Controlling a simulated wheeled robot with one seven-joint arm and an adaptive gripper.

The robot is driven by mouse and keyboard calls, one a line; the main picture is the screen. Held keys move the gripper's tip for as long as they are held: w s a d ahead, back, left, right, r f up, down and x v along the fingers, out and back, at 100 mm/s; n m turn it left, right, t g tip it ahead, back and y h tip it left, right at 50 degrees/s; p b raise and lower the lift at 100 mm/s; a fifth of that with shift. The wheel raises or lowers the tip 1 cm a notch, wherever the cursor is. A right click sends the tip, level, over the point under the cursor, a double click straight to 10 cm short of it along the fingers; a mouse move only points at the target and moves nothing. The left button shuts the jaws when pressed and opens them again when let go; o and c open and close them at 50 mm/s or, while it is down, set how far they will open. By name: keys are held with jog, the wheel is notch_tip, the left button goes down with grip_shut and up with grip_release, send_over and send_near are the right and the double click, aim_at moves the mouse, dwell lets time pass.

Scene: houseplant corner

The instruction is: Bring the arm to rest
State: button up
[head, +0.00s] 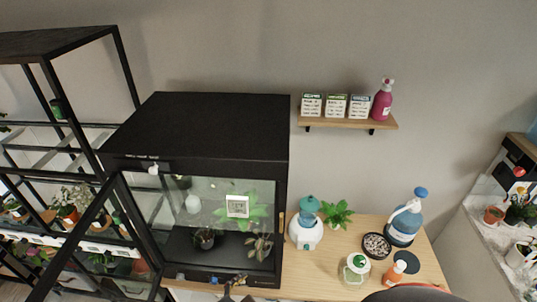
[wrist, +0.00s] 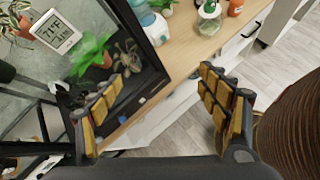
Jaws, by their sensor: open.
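My gripper (wrist: 160,82) shows in the wrist view with its two yellow-padded fingers spread wide and nothing between them. Beyond the fingers are the front edge of the wooden counter and the floor. In the head view, what appears to be my gripper (head: 234,288) shows small at the bottom edge, in front of the black glass cabinet (head: 215,130). Most of my arm is hidden. The cabinet's framed door (head: 95,240) stands swung out to the left. Potted plants and a white digital display (head: 237,206) show inside; the display (wrist: 55,31) is also in the wrist view.
The wooden counter (head: 330,262) holds a white-and-teal humidifier (head: 305,232), a blue-topped jug (head: 404,222), a pebble dish (head: 376,246), a glass jar and an orange bottle (head: 397,270). A brown ribbed round thing (wrist: 291,125) stands close right of my gripper. Open floor (wrist: 185,135) shows below.

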jog(key=s+d+f+m+g+y+b, duration=0.1)
jog(key=s+d+m+g+b, duration=0.2)
jog(key=d+m+b, duration=0.35)
jog(key=s+d+f+m+g+y+b, duration=0.1)
jog(key=s+d+m+g+y+b, duration=0.2)
jog(key=m, duration=0.7)
jog(key=w+d+r+m+t+b, duration=0.1)
jog(key=d+m+t+b, duration=0.1)
jog(key=d+m+b, duration=0.8)
jog(key=d+b, duration=0.1)
jog(key=d, duration=0.1)
jog(key=shift+w+d+r+t+y, duration=0.2)
jog(key=shift+w+d+t+y, duration=0.1)
jog(key=shift+d+y, duration=0.1)
jog(key=shift+s, duration=0.1)
jog(key=shift+c, duration=1)
